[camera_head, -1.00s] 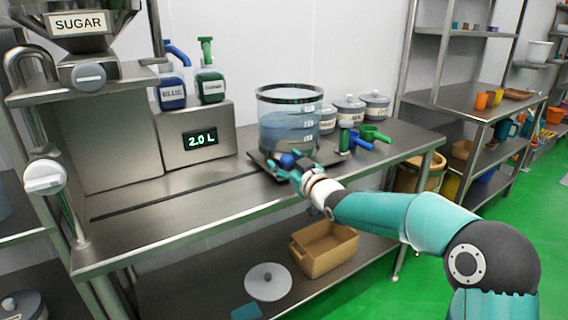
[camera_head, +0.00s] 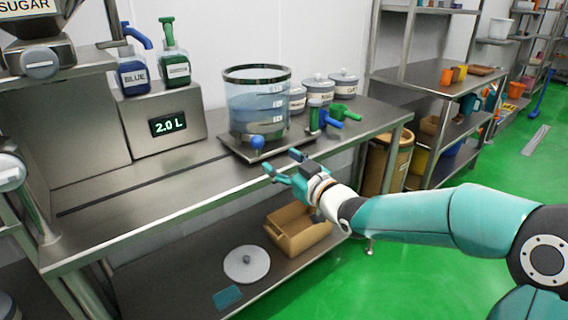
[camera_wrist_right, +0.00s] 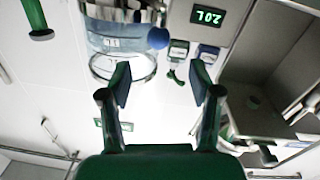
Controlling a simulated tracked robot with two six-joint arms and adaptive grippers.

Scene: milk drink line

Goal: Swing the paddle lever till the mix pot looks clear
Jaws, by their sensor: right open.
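The mix pot (camera_head: 256,100) is a clear round vessel with a dark rim, holding bluish liquid that looks darker toward the bottom. It stands on a dark base plate (camera_head: 233,146) on the steel bench. The paddle lever's blue ball knob (camera_head: 257,142) shows at the pot's front; the rest of the lever is hard to make out. My right gripper (camera_head: 283,164) is open and empty, in front of the knob and apart from it. In the right wrist view the knob (camera_wrist_right: 158,38) sits beyond the open fingertips (camera_wrist_right: 160,72), against the pot (camera_wrist_right: 110,42). My left gripper is out of view.
A display box (camera_head: 165,125) reading 2.0 L carries a blue bottle (camera_head: 133,76) and a green bottle (camera_head: 175,69). Grey lidded canisters (camera_head: 318,92), a blue scoop (camera_head: 330,121) and a green scoop (camera_head: 343,112) stand right of the pot. The bench front left is clear.

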